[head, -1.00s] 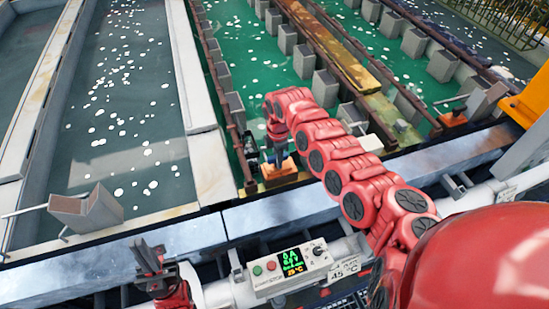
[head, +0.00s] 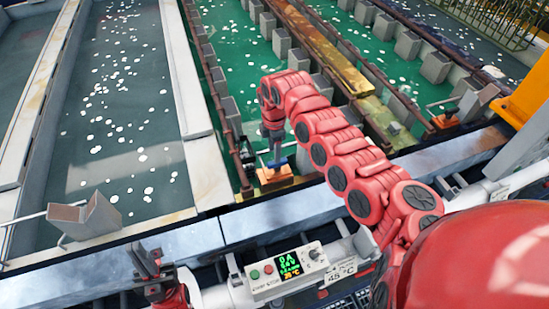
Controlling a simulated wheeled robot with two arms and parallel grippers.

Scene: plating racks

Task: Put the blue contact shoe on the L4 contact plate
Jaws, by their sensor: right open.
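The blue contact shoe (head: 277,163) shows as a small blue piece just below my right gripper (head: 273,146). It is at the top of an orange block (head: 275,175) at the near end of the green tank. My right gripper points down from above, open, close over the shoe; its fingers are small and partly hidden. No L4 label is readable, so I cannot tell whether this block is the L4 contact plate. My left gripper (head: 147,262) is at the lower left, over the near pipework, away from the shoe. Its jaw state is unclear.
A second orange block (head: 444,121) with a handle stands to the right. A grey bracket (head: 88,217) sits on the left tank's near edge. A control box (head: 287,268) with a lit display is in front. Brown rails (head: 215,95) run along the green tank.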

